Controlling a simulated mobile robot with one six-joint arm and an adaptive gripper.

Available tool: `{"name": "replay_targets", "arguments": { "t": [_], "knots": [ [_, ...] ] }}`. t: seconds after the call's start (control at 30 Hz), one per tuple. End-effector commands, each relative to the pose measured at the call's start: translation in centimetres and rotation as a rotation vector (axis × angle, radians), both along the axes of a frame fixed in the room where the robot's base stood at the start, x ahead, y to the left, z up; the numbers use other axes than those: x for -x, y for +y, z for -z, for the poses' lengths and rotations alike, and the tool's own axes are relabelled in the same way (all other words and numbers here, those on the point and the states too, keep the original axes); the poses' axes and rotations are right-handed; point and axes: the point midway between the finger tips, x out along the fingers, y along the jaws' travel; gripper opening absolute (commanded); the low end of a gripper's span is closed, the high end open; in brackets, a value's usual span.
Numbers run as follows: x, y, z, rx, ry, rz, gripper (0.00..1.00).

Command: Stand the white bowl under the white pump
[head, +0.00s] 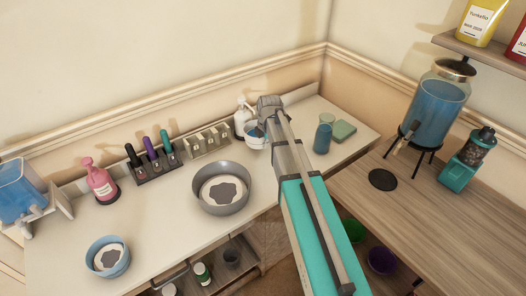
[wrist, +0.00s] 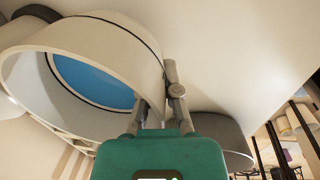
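The white bowl (head: 253,142) is on or just above the pale counter at the back, right beside the white pump (head: 241,117); I cannot tell whether it touches the counter. The bowl fills the left of the wrist view (wrist: 150,55), with a blue round patch inside. My gripper (wrist: 160,105) has one finger on each side of the bowl's wall and looks shut on it. In the head view my wrist hides most of the gripper and part of the bowl. The pump's nozzle points near the bowl; their exact alignment is hidden.
A grey bowl (head: 221,209) stands in front, with a blue bowl (head: 106,270) at the front left. A pink pump (head: 100,184), a bottle rack (head: 155,171) and a light rack (head: 206,145) line the wall.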

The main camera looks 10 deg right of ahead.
Motion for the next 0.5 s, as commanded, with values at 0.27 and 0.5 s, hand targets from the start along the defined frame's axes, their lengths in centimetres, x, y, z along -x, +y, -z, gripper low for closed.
{"name": "replay_targets", "arguments": {
  "t": [0.27, 0.5],
  "knots": [
    [-0.2, 0.0, 0.3, 0.000, 0.000, 0.000, 0.00],
    [-0.8, -0.1, 2.1, 0.000, 0.000, 0.001, 0.00]
  ]
}}
